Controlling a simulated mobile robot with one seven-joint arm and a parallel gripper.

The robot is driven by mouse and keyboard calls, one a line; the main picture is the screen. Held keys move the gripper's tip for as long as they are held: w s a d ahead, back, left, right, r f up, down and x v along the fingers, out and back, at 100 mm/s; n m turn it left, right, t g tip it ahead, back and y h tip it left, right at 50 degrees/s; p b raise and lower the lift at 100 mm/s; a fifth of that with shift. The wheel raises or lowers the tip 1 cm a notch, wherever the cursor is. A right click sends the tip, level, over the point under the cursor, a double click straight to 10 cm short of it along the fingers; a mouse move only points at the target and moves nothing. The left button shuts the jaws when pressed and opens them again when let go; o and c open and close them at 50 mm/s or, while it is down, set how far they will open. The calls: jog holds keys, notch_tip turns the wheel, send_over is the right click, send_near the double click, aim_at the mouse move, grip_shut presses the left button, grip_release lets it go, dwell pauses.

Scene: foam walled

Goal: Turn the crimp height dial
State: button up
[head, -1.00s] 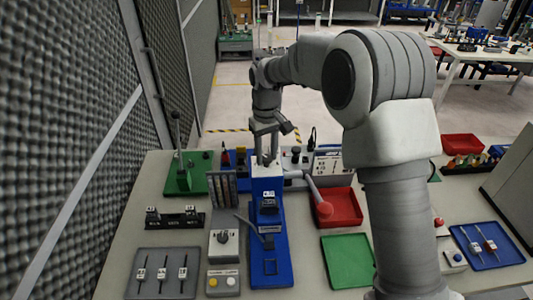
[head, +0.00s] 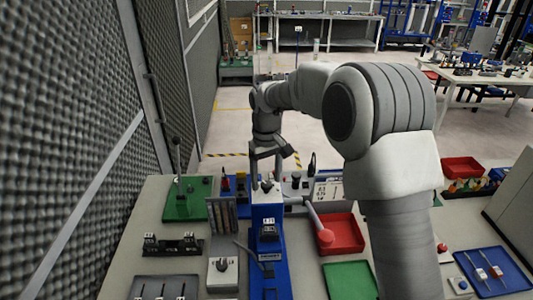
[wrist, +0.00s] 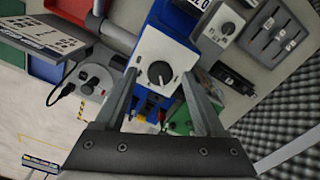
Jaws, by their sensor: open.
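The crimp height dial (wrist: 160,73) is a dark round knob with a light pointer mark, on the pale top plate (wrist: 146,48) of a blue press (head: 267,221). In the head view the dial (head: 266,186) is small and partly hard to make out. My gripper (head: 267,180) points down over the press top. In the wrist view its two fingers stand open, one on each side of the dial, with a gap on both sides. Nothing is held. I cannot tell exactly how high the fingertips are above the plate.
A grey lever with a red knob (head: 326,237) reaches right of the press, over a red tray (head: 350,236). A grey slotted block (head: 221,213) stands close on the left. A green-based lever tool (head: 187,200) is farther left. A foam wall (head: 70,120) bounds the left side.

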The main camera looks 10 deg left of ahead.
aim_at(267, 184)
notch_tip(267, 184, up, 17)
jog(key=shift+f, duration=0.2)
jog(key=shift+d, duration=0.1)
